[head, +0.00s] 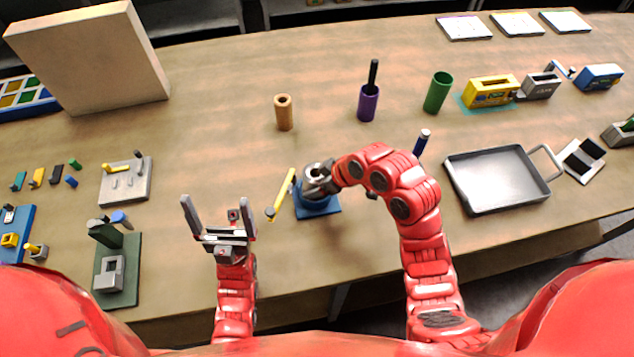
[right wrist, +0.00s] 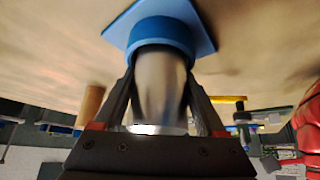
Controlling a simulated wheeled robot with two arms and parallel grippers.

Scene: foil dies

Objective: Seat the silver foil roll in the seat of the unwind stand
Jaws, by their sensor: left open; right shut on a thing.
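The silver foil roll (right wrist: 158,88) is upright between the fingers of my right gripper (head: 318,182), which is shut on it. The blue stand (head: 318,208), a round collar on a square base plate, is directly under the roll. In the right wrist view, the roll's far end meets the blue collar (right wrist: 160,38) and appears to be in its mouth. How deep it sits is hidden. In the head view my gripper covers most of the roll. My left gripper (head: 218,205) is open and empty, to the left of the stand above the table.
A yellow bar (head: 283,193) is close left of the stand. Behind are an orange-brown roll (head: 284,113), a purple cup (head: 368,104) with a dark rod, and a green cylinder (head: 437,92). A grey tray (head: 497,180) lies right. A green-based fixture (head: 117,268) stands left.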

